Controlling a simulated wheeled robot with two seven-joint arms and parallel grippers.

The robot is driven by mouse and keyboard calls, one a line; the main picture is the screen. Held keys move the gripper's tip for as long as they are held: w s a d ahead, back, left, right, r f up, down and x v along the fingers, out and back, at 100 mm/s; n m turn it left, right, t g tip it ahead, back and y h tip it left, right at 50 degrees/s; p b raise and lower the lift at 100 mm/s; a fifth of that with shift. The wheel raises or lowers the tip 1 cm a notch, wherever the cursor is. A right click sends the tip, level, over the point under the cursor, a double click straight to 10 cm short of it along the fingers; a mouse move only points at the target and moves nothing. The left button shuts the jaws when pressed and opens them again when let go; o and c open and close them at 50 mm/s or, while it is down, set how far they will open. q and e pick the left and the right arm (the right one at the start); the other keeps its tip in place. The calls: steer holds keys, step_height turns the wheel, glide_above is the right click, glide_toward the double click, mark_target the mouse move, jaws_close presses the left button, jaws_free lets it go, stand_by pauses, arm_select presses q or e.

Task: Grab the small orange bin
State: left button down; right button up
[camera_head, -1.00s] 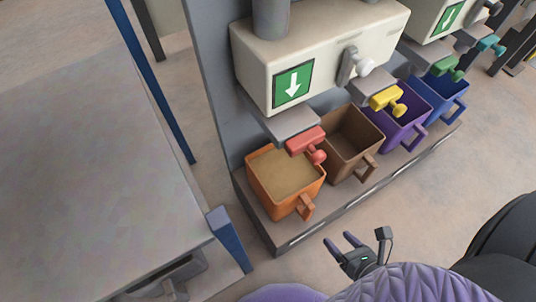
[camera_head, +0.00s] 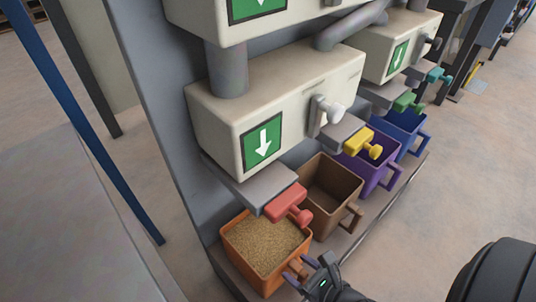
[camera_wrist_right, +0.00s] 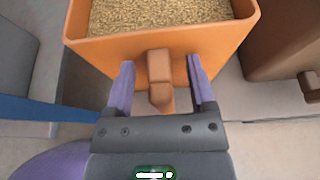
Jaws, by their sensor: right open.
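The small orange bin (camera_head: 268,243) stands at the near end of the shelf, under the red-handled chute, filled with tan grain. Its handle (camera_head: 297,266) faces my right gripper (camera_head: 305,273). In the right wrist view the orange bin (camera_wrist_right: 160,50) fills the upper middle. The open fingers of my right gripper (camera_wrist_right: 160,85) sit on either side of the bin's handle (camera_wrist_right: 160,80), with a gap visible on both sides. My left gripper is not in view.
A brown bin (camera_head: 332,190), a purple bin (camera_head: 378,165) and a blue bin (camera_head: 405,135) stand farther along the shelf. A grey table (camera_head: 60,220) is at the left.

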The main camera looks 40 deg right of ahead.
jaws_close()
stand_by(1.4)
